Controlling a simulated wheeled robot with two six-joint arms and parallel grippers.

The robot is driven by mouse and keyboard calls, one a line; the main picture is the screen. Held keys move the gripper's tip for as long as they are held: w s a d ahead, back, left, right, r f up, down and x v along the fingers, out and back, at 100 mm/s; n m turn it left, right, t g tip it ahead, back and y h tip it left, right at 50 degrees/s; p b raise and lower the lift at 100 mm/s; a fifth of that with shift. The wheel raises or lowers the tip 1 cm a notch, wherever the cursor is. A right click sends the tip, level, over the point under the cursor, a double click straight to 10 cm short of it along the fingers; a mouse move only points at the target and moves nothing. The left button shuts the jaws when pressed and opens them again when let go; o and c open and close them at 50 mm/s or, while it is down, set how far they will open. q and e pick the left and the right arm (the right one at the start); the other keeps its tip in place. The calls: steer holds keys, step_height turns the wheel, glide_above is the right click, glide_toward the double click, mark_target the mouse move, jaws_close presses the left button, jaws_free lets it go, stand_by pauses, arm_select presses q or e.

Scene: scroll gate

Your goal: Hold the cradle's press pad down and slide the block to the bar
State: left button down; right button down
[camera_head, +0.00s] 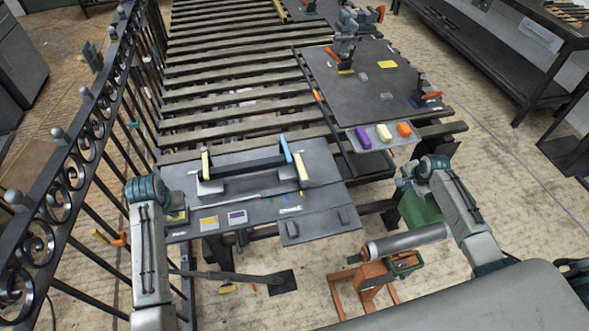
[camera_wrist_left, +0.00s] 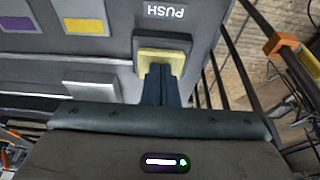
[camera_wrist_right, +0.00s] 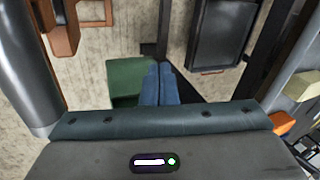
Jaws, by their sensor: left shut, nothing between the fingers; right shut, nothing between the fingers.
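The press pad (camera_wrist_left: 175,60) is a yellow square beside the word PUSH in the left wrist view. My left gripper (camera_wrist_left: 160,72) is shut and empty, its fingertips at the pad and seemingly touching it; they cover part of it. In the head view a dark bar (camera_head: 246,168) spans a grey fixture on the near table (camera_head: 320,195), with a yellow upright (camera_head: 206,165) at its left and a blue piece (camera_head: 286,149) and a yellow piece (camera_head: 301,168) at its right. I cannot tell which part is the block. My right gripper (camera_wrist_right: 158,68) is shut and empty, away from the fixture.
A green box (camera_wrist_right: 125,80) lies below my right gripper. A tray at the right holds purple (camera_head: 363,135), yellow (camera_head: 384,132) and orange (camera_head: 404,129) pieces. A grey cylinder (camera_head: 405,241) on an orange stand is near my right arm. A black railing (camera_head: 75,165) runs along the left.

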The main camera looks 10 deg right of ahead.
mark_target(300, 171)
steer(key=w+a+r+m+g+y, duration=0.1)
steer(key=w+a+r+g+y, duration=0.15)
steer(key=a+r, duration=0.8)
steer(key=w+a+r+m+g+y, duration=0.15)
steer(key=w+a+r, duration=0.25)
steer(key=a+r, duration=0.65)
steer(key=shift+n, duration=0.25)
steer(key=x, duration=0.8)
steer(key=a+x, duration=0.1)
steer(key=x, duration=0.3)
steer(key=shift+a+f, duration=0.15)
steer(key=shift+a, duration=0.1)
steer(key=a, duration=0.3)
steer(key=shift+w+a, duration=0.1)
steer(key=shift+a, duration=0.35)
